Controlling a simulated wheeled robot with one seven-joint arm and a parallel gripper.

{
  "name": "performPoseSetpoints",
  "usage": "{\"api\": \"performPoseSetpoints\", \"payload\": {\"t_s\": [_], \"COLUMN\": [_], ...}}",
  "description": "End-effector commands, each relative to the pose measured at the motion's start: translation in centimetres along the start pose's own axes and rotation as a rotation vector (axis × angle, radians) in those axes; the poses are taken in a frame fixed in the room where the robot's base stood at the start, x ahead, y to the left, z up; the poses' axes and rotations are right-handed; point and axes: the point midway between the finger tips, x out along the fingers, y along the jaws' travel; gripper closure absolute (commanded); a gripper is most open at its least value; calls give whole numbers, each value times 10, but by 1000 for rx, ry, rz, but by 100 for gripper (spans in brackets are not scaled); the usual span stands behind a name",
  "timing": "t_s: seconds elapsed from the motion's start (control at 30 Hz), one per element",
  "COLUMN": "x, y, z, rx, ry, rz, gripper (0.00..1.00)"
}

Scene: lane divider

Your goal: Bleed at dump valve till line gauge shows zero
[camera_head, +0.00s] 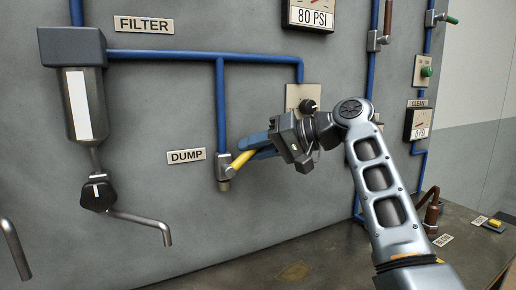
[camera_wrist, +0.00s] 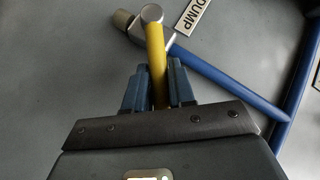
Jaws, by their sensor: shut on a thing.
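The dump valve (camera_head: 223,172) sits at the foot of a blue pipe, beside the DUMP label (camera_head: 186,155). Its yellow handle (camera_head: 241,159) points out to the right and up in the head view. My gripper (camera_head: 255,150) is shut on this yellow handle; the wrist view shows the handle (camera_wrist: 156,60) between the two blue fingers (camera_wrist: 158,88). A gauge (camera_head: 307,16) at the top reads 80 PSI and is cut off by the frame edge. A second gauge (camera_head: 419,124) under the CLEAN label (camera_head: 418,103) shows a PSI reading that looks like 4 or 0.
The filter (camera_head: 83,95) with a black knob (camera_head: 97,196) and bent spout hangs at left. A black knob (camera_head: 308,105) on a beige plate is just behind my wrist. A green button (camera_head: 426,72) is at right. The bench (camera_head: 300,262) is mostly clear below.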

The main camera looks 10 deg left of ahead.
Motion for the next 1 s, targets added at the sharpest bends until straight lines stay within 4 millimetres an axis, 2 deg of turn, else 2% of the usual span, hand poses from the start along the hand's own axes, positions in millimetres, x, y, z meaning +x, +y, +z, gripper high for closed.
{"api": "performPoseSetpoints", "payload": {"t_s": [0.03,0.4,1.0], "x": [-1,5,10], "y": [-8,-25,-31], "z": [-3,-2,1], "rx": [-35,-221,-306], "ry": [-7,-60,-86], "rz": [30,216,303], "gripper": [100,100,100]}}
